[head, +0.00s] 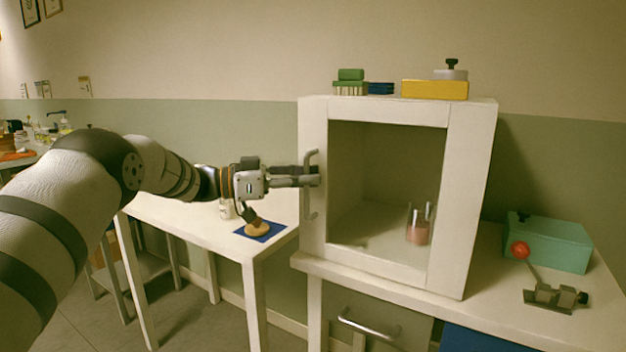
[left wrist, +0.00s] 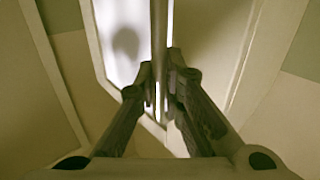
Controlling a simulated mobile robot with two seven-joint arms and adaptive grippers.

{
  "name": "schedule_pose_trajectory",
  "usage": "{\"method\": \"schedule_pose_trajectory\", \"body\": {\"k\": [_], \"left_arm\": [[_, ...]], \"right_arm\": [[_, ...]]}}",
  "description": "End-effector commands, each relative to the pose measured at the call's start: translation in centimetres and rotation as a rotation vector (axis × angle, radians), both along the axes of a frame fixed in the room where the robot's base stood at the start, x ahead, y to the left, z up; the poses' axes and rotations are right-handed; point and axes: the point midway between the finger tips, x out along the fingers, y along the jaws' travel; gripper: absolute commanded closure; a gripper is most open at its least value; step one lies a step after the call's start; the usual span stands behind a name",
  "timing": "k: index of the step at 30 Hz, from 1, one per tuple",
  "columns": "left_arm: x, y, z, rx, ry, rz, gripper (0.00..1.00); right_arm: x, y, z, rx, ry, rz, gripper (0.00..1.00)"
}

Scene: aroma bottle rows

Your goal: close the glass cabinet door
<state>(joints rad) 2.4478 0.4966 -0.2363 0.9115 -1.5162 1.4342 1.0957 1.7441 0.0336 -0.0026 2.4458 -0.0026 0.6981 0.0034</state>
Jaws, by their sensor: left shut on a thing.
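The white glass cabinet (head: 472,200) stands on a white table at the right of the head view. Its framed glass door (head: 388,110) covers the front and looks flush or nearly so; I cannot tell whether a small gap is left. The grey upright door handle (head: 311,207) is on the door's left side. My left gripper (head: 316,177) reaches it from the left and is shut on it. In the left wrist view the handle bar (left wrist: 159,35) runs upright between the fingertips (left wrist: 162,75). A pinkish bottle (head: 417,230) shows behind the glass. My right gripper is not in view.
Green, blue and yellow boxes (head: 435,89) lie on the cabinet top. A teal box (head: 547,243) and a red-knobbed clamp (head: 552,296) stand to its right. A lower side table (head: 190,222) with a blue mat (head: 247,233) is under my left arm.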

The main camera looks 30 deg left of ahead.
Motion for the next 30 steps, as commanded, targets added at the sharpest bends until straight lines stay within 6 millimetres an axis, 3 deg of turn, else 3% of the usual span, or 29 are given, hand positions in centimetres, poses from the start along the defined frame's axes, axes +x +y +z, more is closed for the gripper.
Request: {"method": "schedule_pose_trajectory", "body": {"k": [10,12,14,26,30], "left_arm": [[0.3,0.1,0.7,-0.003,-0.014,0.011,1.00],[0.3,0.0,0.8,-0.003,-0.014,0.011,0.80],[0.3,0.0,0.7,-0.002,-0.013,0.010,0.70],[0.2,0.1,0.3,0.000,-0.006,0.008,0.70],[-0.9,1.5,0.3,-0.001,-0.006,0.011,0.70]], "right_arm": [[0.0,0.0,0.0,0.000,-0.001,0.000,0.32],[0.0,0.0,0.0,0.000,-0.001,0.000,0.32],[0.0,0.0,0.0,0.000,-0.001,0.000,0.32],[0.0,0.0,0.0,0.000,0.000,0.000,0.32],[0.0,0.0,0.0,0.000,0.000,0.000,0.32]]}}
